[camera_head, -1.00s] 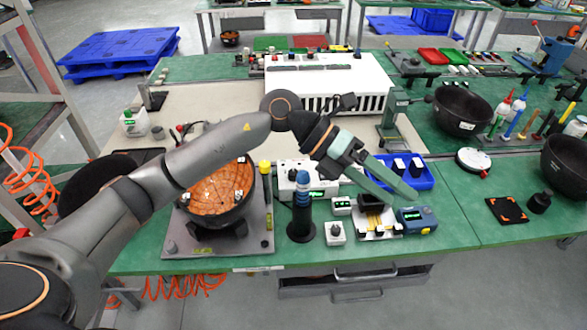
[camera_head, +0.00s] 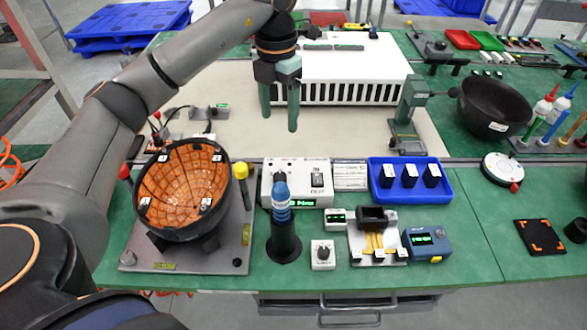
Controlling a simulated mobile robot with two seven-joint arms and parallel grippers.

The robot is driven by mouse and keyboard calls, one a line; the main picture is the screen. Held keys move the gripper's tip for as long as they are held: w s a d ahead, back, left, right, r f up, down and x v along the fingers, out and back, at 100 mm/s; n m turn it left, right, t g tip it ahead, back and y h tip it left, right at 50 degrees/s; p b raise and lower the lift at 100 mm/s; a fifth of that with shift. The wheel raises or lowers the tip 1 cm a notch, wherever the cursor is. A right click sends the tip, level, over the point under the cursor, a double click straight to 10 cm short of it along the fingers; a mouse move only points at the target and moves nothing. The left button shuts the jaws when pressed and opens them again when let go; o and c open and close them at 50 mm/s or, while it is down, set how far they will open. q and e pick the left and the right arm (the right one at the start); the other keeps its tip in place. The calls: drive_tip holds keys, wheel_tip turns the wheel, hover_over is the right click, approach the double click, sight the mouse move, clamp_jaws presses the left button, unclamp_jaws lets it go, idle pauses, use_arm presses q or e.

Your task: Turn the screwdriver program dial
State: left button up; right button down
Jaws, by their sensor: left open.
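A small white box with a black round dial (camera_head: 322,252) stands near the table's front edge, right of the screwdriver. The blue-topped screwdriver (camera_head: 281,199) stands upright in a black holder (camera_head: 284,243). Behind it is a white controller (camera_head: 307,196) with a green display and a black switch; the screwdriver covers part of it. My left gripper (camera_head: 280,118) is open and empty, its fingers pointing down above the beige mat, behind the controller and well away from the dial box. My right gripper is not in view.
A black bowl with an orange grid inside (camera_head: 185,190) stands on a grey plate at left. Right of the dial box are a small fixture (camera_head: 365,249) and a blue meter (camera_head: 425,243). A blue tray (camera_head: 445,178) lies behind them.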

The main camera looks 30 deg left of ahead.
sight(280, 175)
use_arm(q)
drive_tip(key=f+b, duration=0.1)
drive_tip(key=f, duration=0.4)
drive_tip(key=f+b, duration=0.1)
drive_tip(key=f, duration=0.4)
drive_tip(key=s+f+b, duration=0.1)
drive_tip(key=f, duration=0.4)
drive_tip(key=shift+b, duration=0.4)
drive_tip(key=shift+f, duration=0.65)
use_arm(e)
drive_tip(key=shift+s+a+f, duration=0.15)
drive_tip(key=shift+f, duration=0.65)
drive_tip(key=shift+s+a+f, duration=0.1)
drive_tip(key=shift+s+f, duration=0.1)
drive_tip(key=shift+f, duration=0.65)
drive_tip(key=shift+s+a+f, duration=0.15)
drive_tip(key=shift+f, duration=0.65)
use_arm(q)
drive_tip(key=shift+c, duration=0.3)
clamp_jaws()
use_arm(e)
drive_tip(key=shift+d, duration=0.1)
